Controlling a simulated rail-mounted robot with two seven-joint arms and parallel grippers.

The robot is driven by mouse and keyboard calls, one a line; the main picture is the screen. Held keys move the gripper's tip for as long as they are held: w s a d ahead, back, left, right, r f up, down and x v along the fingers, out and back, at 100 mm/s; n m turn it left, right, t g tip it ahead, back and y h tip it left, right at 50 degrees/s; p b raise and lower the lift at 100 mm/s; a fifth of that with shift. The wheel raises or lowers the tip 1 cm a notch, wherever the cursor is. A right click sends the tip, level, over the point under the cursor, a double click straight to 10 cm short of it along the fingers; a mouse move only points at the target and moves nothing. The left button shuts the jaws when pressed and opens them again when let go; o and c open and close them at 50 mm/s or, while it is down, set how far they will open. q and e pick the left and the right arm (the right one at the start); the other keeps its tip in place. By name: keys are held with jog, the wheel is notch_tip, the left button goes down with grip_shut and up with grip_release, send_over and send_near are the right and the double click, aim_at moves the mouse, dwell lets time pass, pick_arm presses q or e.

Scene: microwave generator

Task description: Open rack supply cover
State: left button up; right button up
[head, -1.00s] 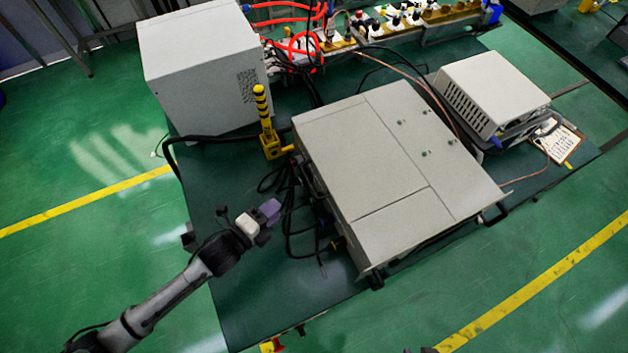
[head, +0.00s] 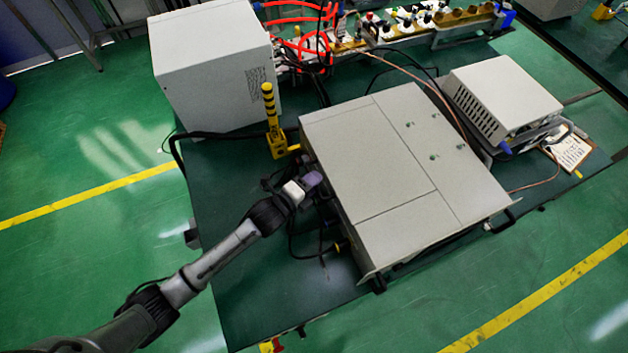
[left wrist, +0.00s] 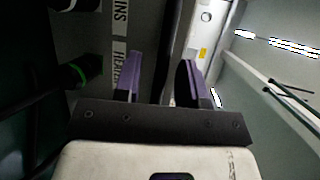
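The rack supply, a wide grey metal box (head: 385,165), lies flat on the dark green table. Its top is made of several flat panels, lying level, with small green screws toward the back. My left gripper (head: 314,178) is at the box's left side, close to its cables and connectors. In the left wrist view the two purple fingers (left wrist: 160,80) stand apart, with a dark panel face and white label strips (left wrist: 119,50) beyond them. A dark upright bar shows in the gap; I cannot tell whether the fingers touch it. My right gripper is out of view.
A yellow-black post (head: 271,120) stands just behind my left gripper. A large light box (head: 210,75) is at the back left, and a smaller vented unit (head: 510,90) at the right. Black cables (head: 300,245) lie by the rack supply. A green-ringed connector (left wrist: 78,72) is near the fingers.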

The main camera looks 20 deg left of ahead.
pick_arm(q)
jog(key=shift+w+d, duration=0.15)
jog(key=shift+w, duration=0.15)
jog(key=shift+c, duration=0.5)
grip_shut()
